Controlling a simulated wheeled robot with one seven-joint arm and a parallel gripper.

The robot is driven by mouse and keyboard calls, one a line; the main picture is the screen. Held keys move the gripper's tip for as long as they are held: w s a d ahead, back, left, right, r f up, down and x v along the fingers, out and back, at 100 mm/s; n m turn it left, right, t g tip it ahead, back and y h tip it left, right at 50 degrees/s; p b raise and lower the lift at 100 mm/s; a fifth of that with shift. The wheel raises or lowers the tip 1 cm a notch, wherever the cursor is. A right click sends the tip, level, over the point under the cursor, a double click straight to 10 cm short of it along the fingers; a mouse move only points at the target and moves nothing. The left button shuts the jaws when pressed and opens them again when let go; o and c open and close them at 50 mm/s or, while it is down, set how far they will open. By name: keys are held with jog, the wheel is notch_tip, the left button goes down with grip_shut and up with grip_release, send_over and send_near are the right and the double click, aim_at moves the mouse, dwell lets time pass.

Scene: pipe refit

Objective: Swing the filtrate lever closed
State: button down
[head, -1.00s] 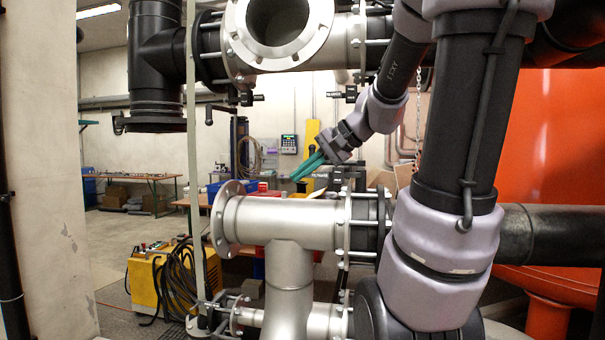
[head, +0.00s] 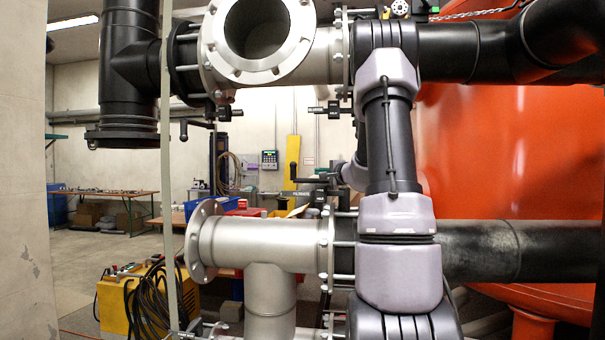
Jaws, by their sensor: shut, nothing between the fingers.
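The filtrate lever (head: 293,158) is a black crank with an upright grip. It stands behind the lower steel pipe, and its arm points left from the valve by the flange. A small dark label plate (head: 298,193) sits just below it; its print is too small to read surely. My gripper is not visible. My arm stands upright in front of the right flange, and a grey link of mine shows behind it, close to the right of the valve. The valve's right side is hidden by my arm.
The lower steel pipe (head: 270,245) and the upper open pipe (head: 258,35) with its flange frame the gap. A large orange tank (head: 470,150) and black pipes fill the right. A yellow welding unit (head: 115,305) stands at lower left. Open floor lies beyond it.

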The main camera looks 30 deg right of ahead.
jog(key=shift+w+d+f+h, duration=0.1)
jog(key=shift+w+d+h, duration=0.15)
jog(key=shift+d, duration=0.3)
jog(key=shift+w, duration=0.15)
jog(key=w+a, duration=0.1)
jog(key=w, duration=0.1)
jog(key=w+a, duration=0.1)
jog(key=w, duration=0.2)
jog(key=w+a, duration=0.1)
jog(key=w, duration=0.2)
jog(key=shift+w+a, duration=0.2)
jog(key=shift+a, duration=0.15)
jog(key=shift+s+a, duration=0.15)
jog(key=shift+a, duration=0.15)
